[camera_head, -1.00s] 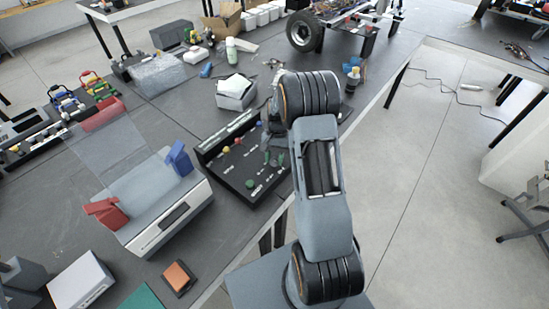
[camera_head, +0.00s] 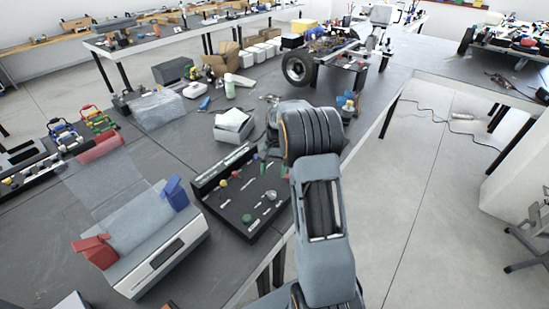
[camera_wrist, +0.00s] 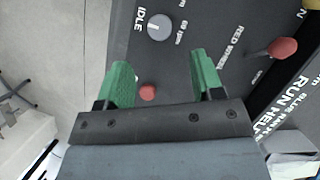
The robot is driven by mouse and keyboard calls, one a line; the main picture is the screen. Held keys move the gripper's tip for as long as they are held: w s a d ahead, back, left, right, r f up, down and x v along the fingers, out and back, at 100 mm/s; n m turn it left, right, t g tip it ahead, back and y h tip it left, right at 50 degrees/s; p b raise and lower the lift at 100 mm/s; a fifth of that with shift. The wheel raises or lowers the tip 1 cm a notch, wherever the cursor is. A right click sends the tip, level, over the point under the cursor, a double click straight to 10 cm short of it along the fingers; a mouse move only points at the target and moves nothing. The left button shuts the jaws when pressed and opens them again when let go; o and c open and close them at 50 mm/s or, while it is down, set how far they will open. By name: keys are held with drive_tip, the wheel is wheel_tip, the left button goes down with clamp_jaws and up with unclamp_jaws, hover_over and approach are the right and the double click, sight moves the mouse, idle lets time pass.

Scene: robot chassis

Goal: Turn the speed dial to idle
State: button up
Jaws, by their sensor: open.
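The speed dial (camera_wrist: 159,27) is a round grey knob with a white mark, at the top of the wrist view. The word IDLE is printed to its left and a 60 rpm mark to its right. My gripper (camera_wrist: 160,78) is open and empty, its two green fingers spread apart below the dial in the picture; they do not touch it. A red button (camera_wrist: 147,92) shows between the fingers. In the head view the dark control panel (camera_head: 208,186) lies left of my arm, which hides most of my gripper there.
A red-knobbed lever (camera_wrist: 283,47) stands on the panel to the right in the wrist view. In the head view, a grey machine with red and blue clamps (camera_head: 150,262) sits left of the panel, and a white box (camera_head: 233,122) stands behind it. Open floor lies right of the bench.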

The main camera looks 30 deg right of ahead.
drive_tip(key=v, duration=0.5)
drive_tip(key=shift+w+d+r, duration=0.1)
drive_tip(key=shift+r, duration=0.2)
drive_tip(key=s+a+r+n+t+h, duration=0.1)
drive_tip(key=s+a+r+n+t, duration=0.2)
drive_tip(key=s+a, duration=0.3)
drive_tip(key=s+a+r+n+t+h, duration=0.1)
drive_tip(key=s+a+r+n+t, duration=0.3)
drive_tip(key=s, duration=1)
drive_tip(key=a, duration=0.3)
drive_tip(key=shift+s+n+h, duration=0.4)
drive_tip(key=shift+r, duration=0.1)
